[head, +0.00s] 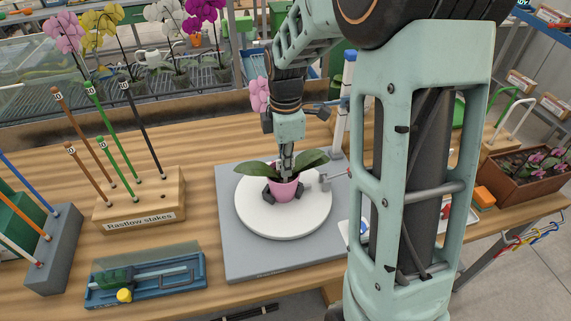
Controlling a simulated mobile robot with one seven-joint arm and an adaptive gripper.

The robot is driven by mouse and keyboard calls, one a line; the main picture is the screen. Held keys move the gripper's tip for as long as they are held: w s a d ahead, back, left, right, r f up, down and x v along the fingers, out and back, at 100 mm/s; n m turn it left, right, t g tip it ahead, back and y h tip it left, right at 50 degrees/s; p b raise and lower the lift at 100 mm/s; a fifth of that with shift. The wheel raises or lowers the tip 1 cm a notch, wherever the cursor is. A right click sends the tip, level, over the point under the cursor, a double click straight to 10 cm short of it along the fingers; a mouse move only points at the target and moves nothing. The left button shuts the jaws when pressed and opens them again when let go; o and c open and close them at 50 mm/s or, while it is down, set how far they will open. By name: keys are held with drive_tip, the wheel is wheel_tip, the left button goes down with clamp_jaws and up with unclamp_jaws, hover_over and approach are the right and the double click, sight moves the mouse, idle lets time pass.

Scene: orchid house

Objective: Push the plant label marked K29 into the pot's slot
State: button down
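A small pink pot (284,191) with broad green leaves stands on a white round disc (270,224), held between dark blocks. My gripper (286,170) points straight down directly over the pot, its tips among the leaves. The fingers look close together, but at this size I cannot tell whether they are shut or hold a label. I cannot make out a label marked K29 or the pot's slot; the gripper and leaves cover the pot's top. A pink bloom (260,96) shows behind my wrist.
The disc sits on a grey base (250,264). Left are a wooden block (175,219) reading "Rastlow stakes", with tall tagged stakes, and a blue tray (180,286). A brown planter (530,186) stands far right. My arm hides the table right of the disc.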

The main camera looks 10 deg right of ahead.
drive_tip(key=shift+f, duration=0.3)
drive_tip(key=c, duration=2.1)
unclamp_jaws()
wheel_tip(320, 180, up, 12)
drive_tip(key=shift+r, duration=0.1)
